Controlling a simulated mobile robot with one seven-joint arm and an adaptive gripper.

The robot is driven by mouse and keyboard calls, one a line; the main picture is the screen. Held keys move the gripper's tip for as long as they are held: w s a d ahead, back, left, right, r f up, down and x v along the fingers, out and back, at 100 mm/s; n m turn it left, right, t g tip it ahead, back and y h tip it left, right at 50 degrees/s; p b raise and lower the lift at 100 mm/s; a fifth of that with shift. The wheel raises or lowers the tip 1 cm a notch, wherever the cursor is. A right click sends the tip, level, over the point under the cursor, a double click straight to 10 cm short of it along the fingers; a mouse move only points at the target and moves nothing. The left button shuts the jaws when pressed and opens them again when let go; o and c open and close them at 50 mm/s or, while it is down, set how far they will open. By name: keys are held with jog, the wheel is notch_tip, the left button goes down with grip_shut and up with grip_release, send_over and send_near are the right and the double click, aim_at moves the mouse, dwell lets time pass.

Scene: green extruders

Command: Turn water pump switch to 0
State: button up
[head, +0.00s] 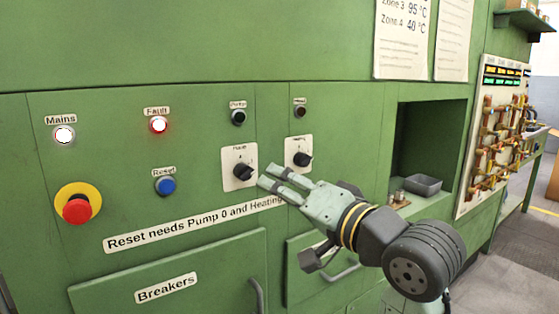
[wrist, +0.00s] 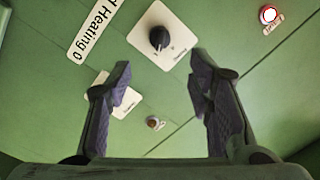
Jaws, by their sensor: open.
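The pump switch (head: 243,171) is a black rotary knob on a white plate on the green panel. In the wrist view, the upper black knob (wrist: 159,37) on a white plate appears to be it. A pale mark shows at its lower edge, but I cannot read the 0 or other settings. My gripper (head: 269,176) is just right of the pump plate, its two fingers pointing at the panel. In the wrist view, my gripper (wrist: 161,70) is open and empty. The knob lies beyond the gap between the fingertips, apart from both.
The heating switch (head: 302,159) sits right of the pump switch, close to my fingers. Its plate (wrist: 128,103) is partly hidden by the left finger. A red emergency button (head: 77,208), a blue reset button (head: 165,186) and a lit fault lamp (head: 158,125) are further left.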

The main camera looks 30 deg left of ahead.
aim_at(251, 175)
jog(key=p+x, duration=0.2)
jog(key=x, duration=0.8)
jog(key=shift+a+f, duration=0.15)
jog(key=shift+a, duration=0.25)
jog(key=shift+c, duration=0.2)
grip_shut()
